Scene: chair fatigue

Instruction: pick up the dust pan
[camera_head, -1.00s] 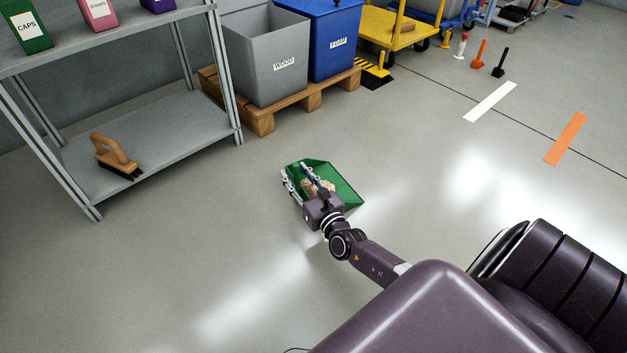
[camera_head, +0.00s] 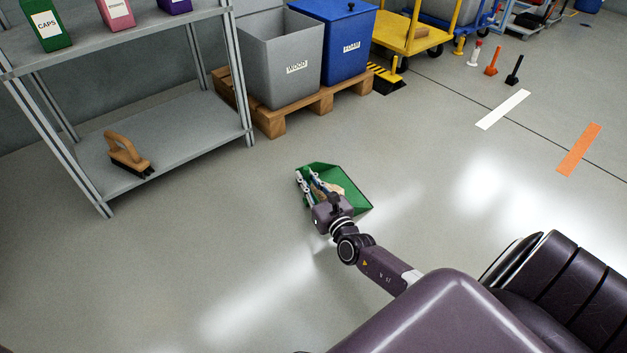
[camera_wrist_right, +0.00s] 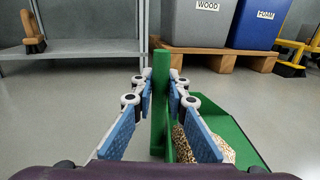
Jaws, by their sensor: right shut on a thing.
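My right gripper (camera_head: 312,178) is shut on the dust pan. In the right wrist view, the blue-padded fingers of my right gripper (camera_wrist_right: 160,100) stand on both sides of an upright green part of the dust pan (camera_wrist_right: 236,127). The arm and gripper hide part of the pan in the head view. I cannot tell whether the pan touches the floor. My left gripper is not in view.
A grey metal shelf (camera_head: 190,122) at left holds a wooden-handled brush (camera_head: 126,150) on its lower board. A grey WOOD bin (camera_head: 285,70) and a blue FOAM bin (camera_head: 345,45) stand on a wooden pallet (camera_head: 318,105). The floor around the pan is clear.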

